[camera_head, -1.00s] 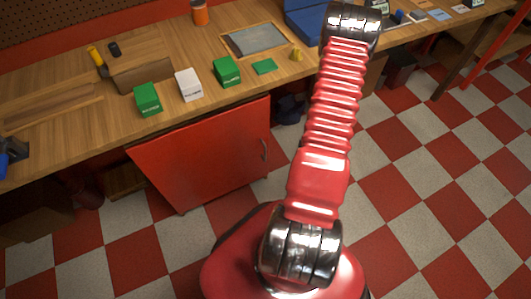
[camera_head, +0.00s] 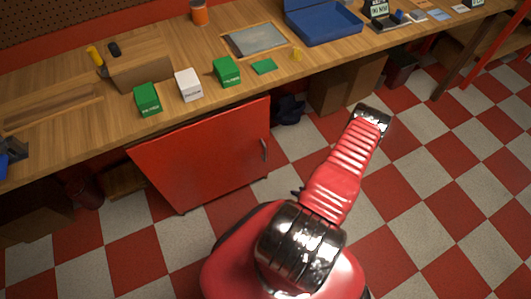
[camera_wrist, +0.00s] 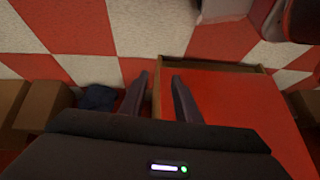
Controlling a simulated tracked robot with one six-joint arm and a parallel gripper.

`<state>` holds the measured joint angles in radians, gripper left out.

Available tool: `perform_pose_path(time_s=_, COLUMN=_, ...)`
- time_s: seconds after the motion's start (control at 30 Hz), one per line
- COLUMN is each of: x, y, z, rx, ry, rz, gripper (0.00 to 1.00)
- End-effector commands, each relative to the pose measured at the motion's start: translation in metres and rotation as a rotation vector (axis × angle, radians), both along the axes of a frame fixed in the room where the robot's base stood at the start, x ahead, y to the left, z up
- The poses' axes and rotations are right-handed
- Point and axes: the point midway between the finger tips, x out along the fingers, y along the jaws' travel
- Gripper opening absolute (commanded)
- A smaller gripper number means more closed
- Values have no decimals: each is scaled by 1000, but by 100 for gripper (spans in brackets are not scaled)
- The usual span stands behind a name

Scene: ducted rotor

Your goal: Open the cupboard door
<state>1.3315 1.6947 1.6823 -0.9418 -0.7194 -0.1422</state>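The door's left edge lies in line with this gap. The handle is not visible in the wrist view, and I cannot tell if a finger touches anything.
The wooden workbench (camera_head: 60,120) above holds green boxes (camera_head: 148,99), a white box (camera_head: 188,85) and a blue tray (camera_head: 325,22). Brown boxes (camera_head: 328,94) and a dark blue item (camera_head: 287,108) lie under it, right of the cupboard. The checkered floor (camera_head: 440,190) is clear at right.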

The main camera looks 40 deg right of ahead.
Motion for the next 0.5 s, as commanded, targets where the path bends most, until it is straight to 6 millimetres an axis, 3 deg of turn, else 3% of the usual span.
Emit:
perform_pose_path(time_s=0.1, x=12, y=20, z=-11, rx=-20, ry=-134, rz=17, gripper=30)
perform_pose_path(time_s=0.23, x=31, y=34, z=-4, rx=-65, ry=-311, rz=45, gripper=30)
perform_pose_path(time_s=0.37, x=51, y=41, z=18, rx=-120, ry=-491, rz=76, gripper=30)
perform_pose_path(time_s=0.5, x=68, y=40, z=55, rx=-186, ry=-687, rz=107, gripper=30)
